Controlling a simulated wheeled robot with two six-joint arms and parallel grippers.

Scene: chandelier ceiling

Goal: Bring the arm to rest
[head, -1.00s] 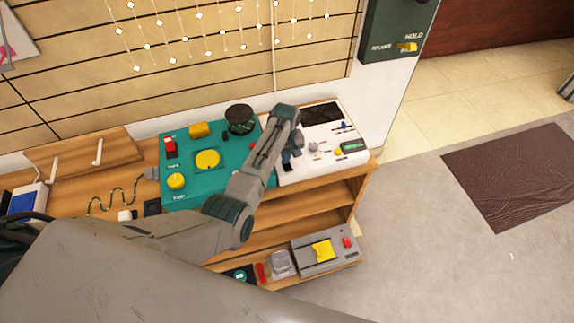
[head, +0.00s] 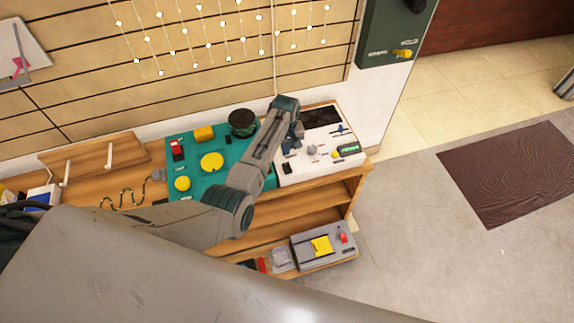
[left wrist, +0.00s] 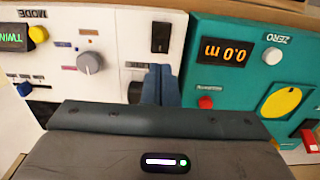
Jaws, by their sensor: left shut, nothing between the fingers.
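My left arm reaches in from the left over the workbench in the head view. My left gripper (head: 289,149) is over the left part of the white panel, close to its seam with the teal panel. In the left wrist view its blue fingers (left wrist: 157,84) are together, with nothing between them. They point at the white panel (left wrist: 112,40), close to a black rocker switch (left wrist: 161,37). I cannot tell whether the tips touch the panel. My right gripper is in neither view.
The teal panel (head: 207,141) carries yellow round parts, a red switch and a dark round drum (head: 242,123). A grey box with a yellow part (head: 321,246) sits on the lower shelf. The floor to the right is open, with a brown mat (head: 512,172).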

